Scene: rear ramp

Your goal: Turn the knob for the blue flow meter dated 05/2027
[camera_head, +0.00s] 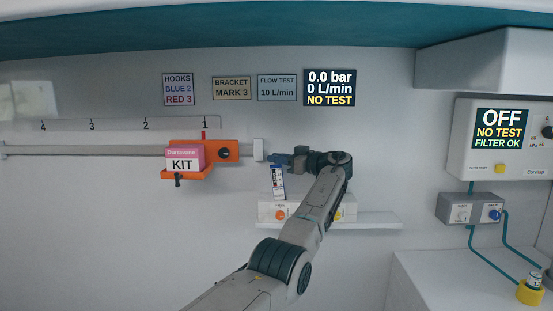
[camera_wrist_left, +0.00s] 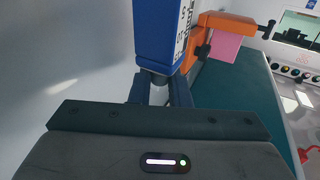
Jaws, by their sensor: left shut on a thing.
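A blue flow meter (camera_wrist_left: 160,35) with a white label on one side fills the top middle of the left wrist view. The label is cut off, and its date cannot be read in full. My left gripper (camera_wrist_left: 158,90) is shut at the meter's near end, around a short pale round part. In the head view my left gripper (camera_head: 291,160) points left, in front of the wall above the small shelf. My right gripper is not in view.
An orange bracket (camera_head: 228,151) with a pink kit (camera_head: 183,158) sits on the wall rail (camera_head: 90,150), left of the gripper. A white box with an orange knob (camera_head: 280,215) stands on the shelf (camera_head: 375,220). A panel (camera_head: 503,128) reads OFF, NO TEST. The wall display (camera_head: 329,88) reads 0 L/min.

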